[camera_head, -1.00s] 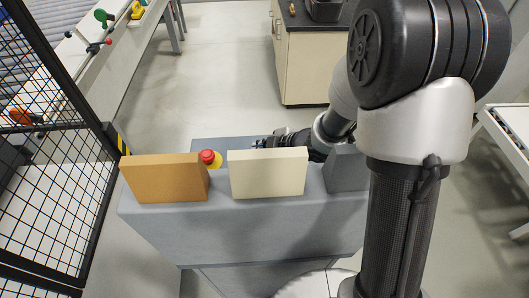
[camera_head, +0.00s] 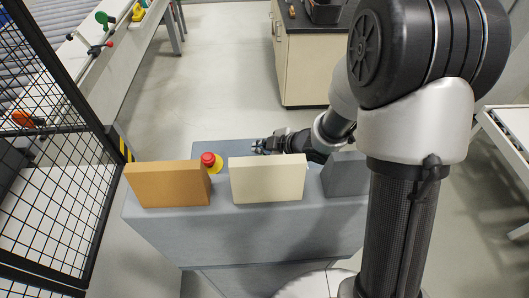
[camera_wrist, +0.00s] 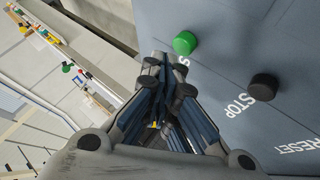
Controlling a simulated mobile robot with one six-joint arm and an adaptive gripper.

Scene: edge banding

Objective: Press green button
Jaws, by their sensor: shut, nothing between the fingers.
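The green button (camera_wrist: 185,43) is a round cap on the grey panel (camera_wrist: 222,30) in the wrist view, right of my fingertips. My gripper (camera_wrist: 163,66) is shut and empty. Its tips show just left of and below the button, with a narrow gap in the picture; their height over the panel is hard to judge. In the head view my gripper (camera_head: 262,146) is behind the cream block (camera_head: 268,179), low over the grey console (camera_head: 245,225). The green button is hidden there.
A black button (camera_wrist: 263,87) sits near the STOP and RESET lettering. A red mushroom button (camera_head: 208,159) stands between the orange-brown block (camera_head: 168,184) and the cream block. A mesh fence (camera_head: 60,170) is at left. Open floor (camera_head: 205,75) lies behind the console.

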